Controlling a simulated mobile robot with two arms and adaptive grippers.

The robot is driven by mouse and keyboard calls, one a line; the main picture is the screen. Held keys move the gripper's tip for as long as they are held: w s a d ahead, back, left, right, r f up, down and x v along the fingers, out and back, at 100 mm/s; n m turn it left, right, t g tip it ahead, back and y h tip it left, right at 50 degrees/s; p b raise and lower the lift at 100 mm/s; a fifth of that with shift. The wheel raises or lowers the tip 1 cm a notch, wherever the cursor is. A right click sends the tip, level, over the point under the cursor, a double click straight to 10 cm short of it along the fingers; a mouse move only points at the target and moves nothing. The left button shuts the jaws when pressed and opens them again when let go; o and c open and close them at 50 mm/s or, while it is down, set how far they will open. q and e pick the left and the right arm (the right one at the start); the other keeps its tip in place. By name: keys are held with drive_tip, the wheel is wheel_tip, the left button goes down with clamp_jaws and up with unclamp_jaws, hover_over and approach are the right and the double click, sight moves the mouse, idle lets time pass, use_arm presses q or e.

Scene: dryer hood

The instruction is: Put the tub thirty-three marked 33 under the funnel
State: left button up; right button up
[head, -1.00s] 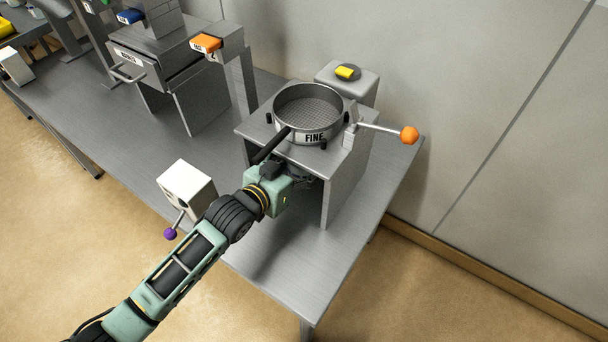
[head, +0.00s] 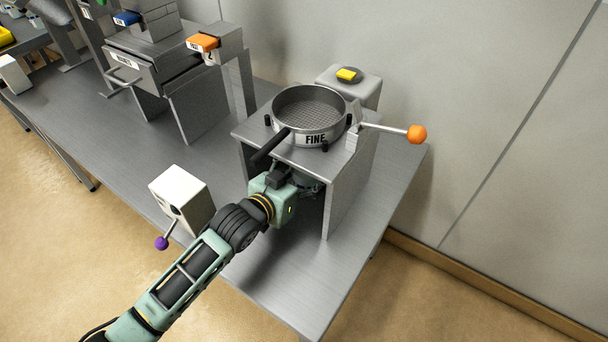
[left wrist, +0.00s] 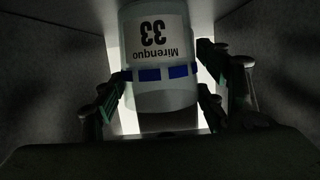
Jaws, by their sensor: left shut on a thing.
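In the left wrist view the tub thirty-three (left wrist: 160,85) is a pale tub with a blue dashed band and a white label reading "Mirenquo 33", upside down in the picture. My left gripper (left wrist: 162,88) is shut on it, one finger on each side. In the head view my left gripper (head: 305,184) reaches under the metal stand (head: 346,195) that carries the round sieve marked FINE (head: 316,139). The stand hides the tub there. The funnel cannot be made out in either view. My right gripper is not in view.
An orange-knobbed lever (head: 416,134) sticks out right of the stand. A white box (head: 180,196) with a purple-knobbed lever stands at the table's front edge. Behind are a yellow-topped button (head: 348,75) and an orange-tabbed unit (head: 203,43). The table (head: 300,285) is bare in front.

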use_arm(q)
drive_tip(key=o, duration=1.2)
drive_tip(key=shift+s+a+r, duration=0.1)
drive_tip(key=v, duration=1.1)
drive_tip(key=shift+s+a+r, duration=0.15)
drive_tip(key=shift+s+r, duration=0.05)
drive_tip(key=shift+s, duration=0.1)
